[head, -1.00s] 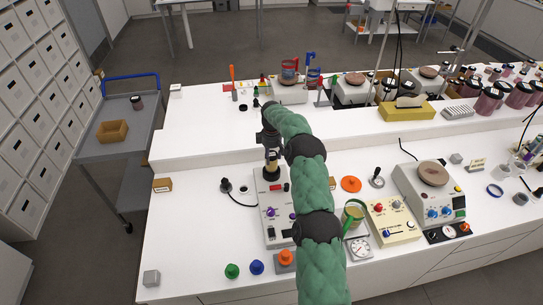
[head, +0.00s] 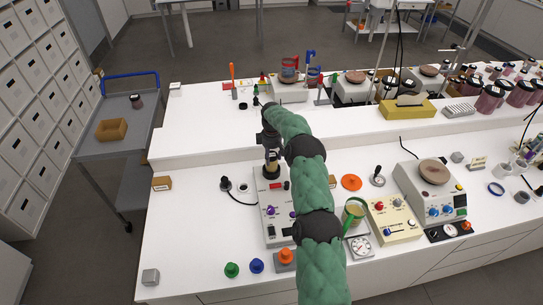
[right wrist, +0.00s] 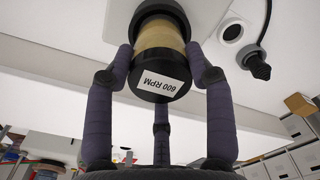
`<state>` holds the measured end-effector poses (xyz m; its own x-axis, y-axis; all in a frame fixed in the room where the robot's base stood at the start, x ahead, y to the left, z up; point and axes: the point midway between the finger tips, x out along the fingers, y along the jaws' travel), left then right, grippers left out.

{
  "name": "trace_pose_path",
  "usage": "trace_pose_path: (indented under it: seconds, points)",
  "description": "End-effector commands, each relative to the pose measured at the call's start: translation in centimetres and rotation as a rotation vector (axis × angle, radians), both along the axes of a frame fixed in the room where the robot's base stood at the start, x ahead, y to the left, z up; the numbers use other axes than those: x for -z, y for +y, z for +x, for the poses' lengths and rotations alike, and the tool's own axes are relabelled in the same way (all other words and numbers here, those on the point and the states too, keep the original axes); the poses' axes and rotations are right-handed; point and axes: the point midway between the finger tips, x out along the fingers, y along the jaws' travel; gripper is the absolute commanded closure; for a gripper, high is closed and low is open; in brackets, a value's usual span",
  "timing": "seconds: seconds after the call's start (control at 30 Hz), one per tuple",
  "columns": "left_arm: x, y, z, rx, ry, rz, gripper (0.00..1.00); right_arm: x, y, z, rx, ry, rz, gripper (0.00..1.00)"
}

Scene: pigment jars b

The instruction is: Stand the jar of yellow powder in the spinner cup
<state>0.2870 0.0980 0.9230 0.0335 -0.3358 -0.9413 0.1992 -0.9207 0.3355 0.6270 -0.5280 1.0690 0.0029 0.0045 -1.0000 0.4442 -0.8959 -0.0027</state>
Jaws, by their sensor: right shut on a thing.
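The jar of yellow powder (right wrist: 160,40) has a tan-yellow body and a black lid labelled "600 RPM". My right gripper (right wrist: 161,52) is shut on it, with fingers on both sides of the jar. In the head view the right gripper (head: 271,152) is above the back end of the white spinner unit (head: 271,226), and the jar (head: 271,168) shows just below it. A dark ring (right wrist: 160,9), perhaps the spinner cup, surrounds the jar's far end. I cannot tell whether the jar rests on the cup's floor. My left gripper is not in view.
A black plug and socket (head: 226,184) lie left of the spinner unit. A green-handled beaker (head: 354,213), a dial scale (head: 360,246) and a cream control box (head: 393,219) stand to the right. Coloured knobs (head: 257,266) sit in front. The left counter is mostly clear.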

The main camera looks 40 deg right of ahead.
Motion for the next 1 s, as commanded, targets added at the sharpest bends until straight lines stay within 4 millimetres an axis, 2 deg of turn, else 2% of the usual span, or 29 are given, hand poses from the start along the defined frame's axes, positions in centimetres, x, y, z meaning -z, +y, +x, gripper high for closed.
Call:
trace_pose_path:
  seconds: [1.0]
  points:
    - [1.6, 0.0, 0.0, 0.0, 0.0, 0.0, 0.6, 2.2, 0.0, 0.0, 0.0, -0.001, 0.0, 0.99]
